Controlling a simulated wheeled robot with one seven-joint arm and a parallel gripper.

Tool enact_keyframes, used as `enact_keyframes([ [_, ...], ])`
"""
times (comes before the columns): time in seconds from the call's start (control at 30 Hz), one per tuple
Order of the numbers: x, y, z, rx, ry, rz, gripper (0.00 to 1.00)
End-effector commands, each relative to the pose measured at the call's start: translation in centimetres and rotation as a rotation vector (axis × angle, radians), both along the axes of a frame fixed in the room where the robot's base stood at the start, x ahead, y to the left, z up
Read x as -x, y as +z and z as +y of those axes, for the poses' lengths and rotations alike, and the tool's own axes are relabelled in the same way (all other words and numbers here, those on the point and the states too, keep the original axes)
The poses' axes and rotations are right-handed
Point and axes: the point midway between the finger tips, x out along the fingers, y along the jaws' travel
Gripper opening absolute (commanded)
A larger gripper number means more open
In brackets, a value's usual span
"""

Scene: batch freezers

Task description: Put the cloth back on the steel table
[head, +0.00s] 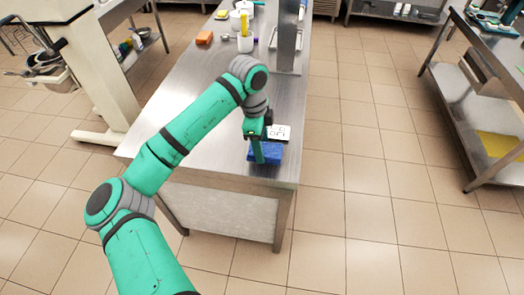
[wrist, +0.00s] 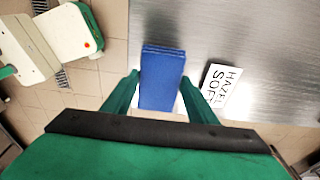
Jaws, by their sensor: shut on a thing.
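The blue folded cloth (head: 265,153) is at the near right end of the steel table (head: 206,128). It also shows in the wrist view (wrist: 162,75), between the two green fingers. My gripper (head: 257,158) is shut on the cloth, with a finger on each side of it (wrist: 160,92). The cloth is at or just above the tabletop; I cannot tell whether it touches. Part of the cloth is hidden behind my gripper in the head view.
A white lettered card (head: 279,132) lies right beside the cloth. A steel post (head: 288,40) rises from the table farther back. The tabletop's left part is clear.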

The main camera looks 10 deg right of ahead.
Motion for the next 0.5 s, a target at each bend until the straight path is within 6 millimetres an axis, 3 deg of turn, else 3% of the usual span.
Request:
enact_keyframes([
  [0.27, -0.4, -3.4, -0.1, -0.002, 0.002, 0.000, 0.35],
  [0.47, -0.4, -3.7, -0.2, -0.001, 0.001, 0.000, 0.35],
  [0.5, -0.4, -3.7, -0.2, -0.001, 0.001, 0.001, 0.57],
])
